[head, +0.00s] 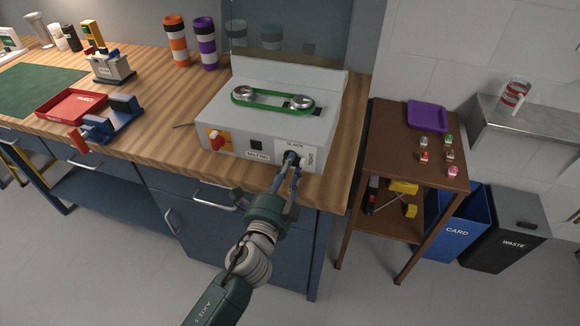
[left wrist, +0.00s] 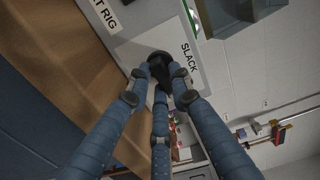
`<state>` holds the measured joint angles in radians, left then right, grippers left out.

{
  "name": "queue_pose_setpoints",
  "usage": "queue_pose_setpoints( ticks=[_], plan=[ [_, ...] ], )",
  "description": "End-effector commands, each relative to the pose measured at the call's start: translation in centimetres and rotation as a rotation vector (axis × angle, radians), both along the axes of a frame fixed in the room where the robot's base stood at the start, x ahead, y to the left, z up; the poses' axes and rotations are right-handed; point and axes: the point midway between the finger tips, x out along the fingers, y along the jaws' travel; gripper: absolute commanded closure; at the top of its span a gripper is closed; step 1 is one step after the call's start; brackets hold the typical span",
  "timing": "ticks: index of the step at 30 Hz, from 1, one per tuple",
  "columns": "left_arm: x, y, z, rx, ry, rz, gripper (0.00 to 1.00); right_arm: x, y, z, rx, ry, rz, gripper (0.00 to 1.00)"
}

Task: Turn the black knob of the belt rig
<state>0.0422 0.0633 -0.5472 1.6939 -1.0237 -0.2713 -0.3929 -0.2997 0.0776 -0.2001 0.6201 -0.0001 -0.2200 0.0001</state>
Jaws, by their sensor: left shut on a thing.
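The belt rig (head: 255,112) is a light grey box on the wooden workbench. A green belt (head: 268,108) runs around two silver pulleys on its top. The black knob (head: 291,157) is on its front panel at the right, between the SLACK and TIGHT labels, and my gripper partly covers it. My left gripper (head: 293,162) reaches the front panel and is shut on the knob. In the left wrist view the fingertips close around the black knob (left wrist: 160,60), beside the SLACK label. My right gripper is not in view.
A red switch on a yellow plate (head: 216,141) is on the rig's front left. A blue vise (head: 122,110) and red tray (head: 70,104) lie left on the bench. A brown side table (head: 400,145) with a purple tray (head: 428,115) stands right, beside blue (head: 462,222) and black (head: 505,230) bins.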

Motion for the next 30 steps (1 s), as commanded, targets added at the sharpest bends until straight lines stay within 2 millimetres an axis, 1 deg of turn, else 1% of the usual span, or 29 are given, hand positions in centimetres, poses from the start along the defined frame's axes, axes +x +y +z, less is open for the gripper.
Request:
queue_pose_setpoints(
  ticks=[3,9,23,24,26,27,30],
  plan=[
    [-0.03,-0.04,-0.09,0.049,-0.015,-0.002,1.00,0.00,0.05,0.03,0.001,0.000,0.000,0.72],
    [-0.03,-0.02,-0.16,0.093,-0.029,-0.001,1.00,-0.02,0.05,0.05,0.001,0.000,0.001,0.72],
    [-0.03,0.01,-0.21,0.106,-0.033,-0.001,1.00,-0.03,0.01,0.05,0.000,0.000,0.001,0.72],
    [-0.03,0.00,-0.21,0.106,-0.033,-0.001,0.78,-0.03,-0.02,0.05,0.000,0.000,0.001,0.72],
    [-0.03,0.01,-0.21,0.106,-0.033,-0.001,0.66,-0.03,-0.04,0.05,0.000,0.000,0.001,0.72],
    [-0.03,0.01,-0.20,0.105,-0.032,-0.001,0.60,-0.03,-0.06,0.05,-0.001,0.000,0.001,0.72],
    [-0.01,0.02,-0.18,0.105,-0.033,-0.001,0.60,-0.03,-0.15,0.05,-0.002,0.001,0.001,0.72]
  ],
)
